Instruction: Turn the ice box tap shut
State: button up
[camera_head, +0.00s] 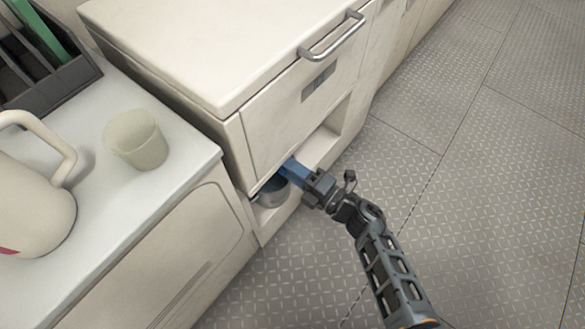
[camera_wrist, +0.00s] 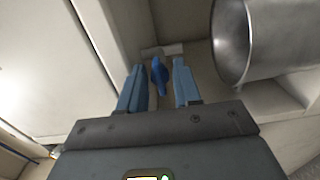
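The ice box (camera_head: 290,115) is a cream cabinet with a lid and a low recess in its front. My gripper (camera_head: 287,168) reaches into this recess in the head view. In the wrist view its two blue fingers (camera_wrist: 159,68) are apart, one on each side of the blue tap handle (camera_wrist: 160,77). Gaps show between the handle and both fingers, so it is not gripped. The handle's long side points roughly along the fingers. The tap is hidden behind my gripper in the head view.
A metal cup (camera_head: 273,191) stands in the recess close to my gripper; it also shows right of the fingers in the wrist view (camera_wrist: 268,45). The counter at left holds a pale cup (camera_head: 136,140), a jug (camera_head: 32,205) and a dark rack (camera_head: 50,85). The floor (camera_head: 450,200) is clear.

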jog(key=p+v, duration=0.2)
jog(key=v, duration=0.5)
jog(key=shift+s+d, duration=0.25)
jog(key=shift+d, duration=0.05)
dwell(0.3)
